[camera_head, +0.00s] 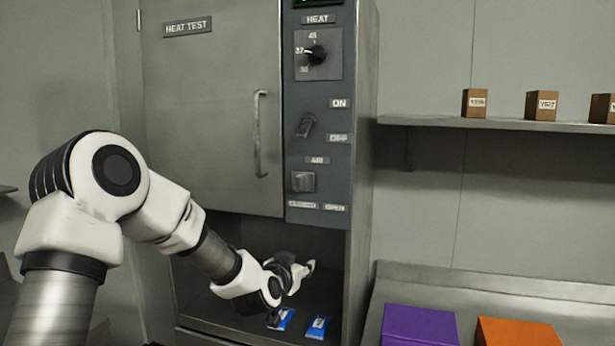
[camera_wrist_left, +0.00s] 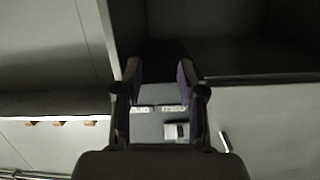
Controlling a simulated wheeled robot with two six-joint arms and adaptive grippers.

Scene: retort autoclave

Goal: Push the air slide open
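The air slide is a small grey block (camera_head: 303,181) on the dark control panel, under the AIR label. It sits at the left end, above the left label; the OPEN label (camera_head: 335,207) is to its lower right. My left gripper (camera_head: 305,268) is below the panel, in front of the dark lower opening, apart from the slide. In the left wrist view its two fingers (camera_wrist_left: 160,73) stand apart with nothing held. The slide (camera_wrist_left: 176,131) shows beyond them, in an upside-down view. My right gripper is not in view.
The cabinet door (camera_head: 215,110) has a vertical handle (camera_head: 260,135) left of the panel. A dial (camera_head: 315,54) and an on/off switch (camera_head: 306,125) are above the slide. Blue packets (camera_head: 318,326) lie in the lower opening. A shelf (camera_head: 480,123) with small boxes is at right.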

